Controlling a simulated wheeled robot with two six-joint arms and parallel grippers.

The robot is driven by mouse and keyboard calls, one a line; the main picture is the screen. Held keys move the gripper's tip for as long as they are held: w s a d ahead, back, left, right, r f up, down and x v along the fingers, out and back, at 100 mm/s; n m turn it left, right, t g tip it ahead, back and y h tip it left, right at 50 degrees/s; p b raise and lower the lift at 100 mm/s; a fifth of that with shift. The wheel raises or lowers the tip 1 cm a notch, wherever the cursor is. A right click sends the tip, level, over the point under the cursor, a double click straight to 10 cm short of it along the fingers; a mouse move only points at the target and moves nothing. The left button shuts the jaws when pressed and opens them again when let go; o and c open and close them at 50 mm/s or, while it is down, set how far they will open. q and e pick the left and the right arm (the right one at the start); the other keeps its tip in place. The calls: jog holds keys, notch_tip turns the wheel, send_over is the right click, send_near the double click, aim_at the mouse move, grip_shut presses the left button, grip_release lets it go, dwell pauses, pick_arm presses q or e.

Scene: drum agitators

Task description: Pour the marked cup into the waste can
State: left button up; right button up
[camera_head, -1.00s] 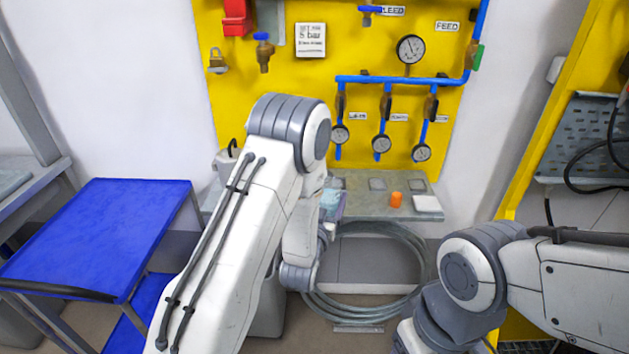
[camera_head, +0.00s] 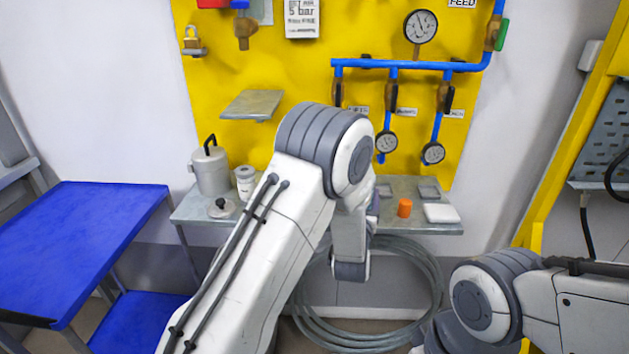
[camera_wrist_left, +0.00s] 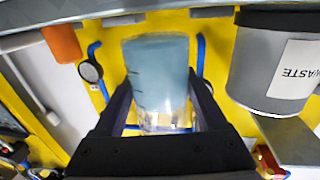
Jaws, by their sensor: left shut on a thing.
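The marked cup (camera_wrist_left: 158,75) is clear, with dark graduation lines and blue-grey liquid. It sits between the fingers of my left gripper (camera_wrist_left: 161,92), which is shut on it. The left wrist view is roughly upside down; the liquid lies at the cup's bench-side end and the cup looks near upright. The waste can (camera_wrist_left: 272,68), grey with a dark band and a white WASTE label, is to the right of the cup there, apart from it. My right gripper is out of view.
A small wall shelf (camera_head: 252,104) juts above. A coiled hose (camera_head: 425,285) hangs below. A blue cart (camera_head: 80,235) is at left.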

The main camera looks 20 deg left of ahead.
pick_arm(q)
jog(key=shift+s+a+r, duration=0.1)
jog(key=shift+a+r, duration=0.05)
jog(key=shift+a, duration=0.15)
jog(key=shift+a+n, duration=0.1)
jog(key=shift+n, duration=0.3)
jog(key=shift+s+a+r+n+p, duration=0.1)
jog(key=shift+a+r+n+p, duration=0.3)
jog(key=shift+n+p, duration=0.35)
jog(key=shift+a+r+n+p, duration=0.35)
jog(key=shift+n+p, duration=0.15)
jog(key=shift+n, duration=0.35)
jog(key=r+n+p, duration=0.1)
jog(key=p, duration=0.1)
jog(key=a+r+p, duration=0.1)
jog(key=r+p, duration=0.1)
jog(key=a+r+n+p, duration=0.1)
jog(key=r+p, duration=0.1)
jog(key=shift+r+n, duration=0.2)
jog(key=shift+n, duration=0.1)
jog(key=shift+a+r+n+g, duration=0.15)
jog(key=shift+r+n+g, duration=0.05)
jog(key=shift+n+g, duration=0.1)
jog(key=shift+a+r+n+p, duration=0.15)
jog(key=shift+r+n+p, duration=0.25)
jog(key=shift+n+p, duration=0.55)
jog(key=shift+f+n+h+p, duration=0.35)
jog(key=shift+n+h+p, duration=0.05)
jog(key=shift+n, duration=0.25)
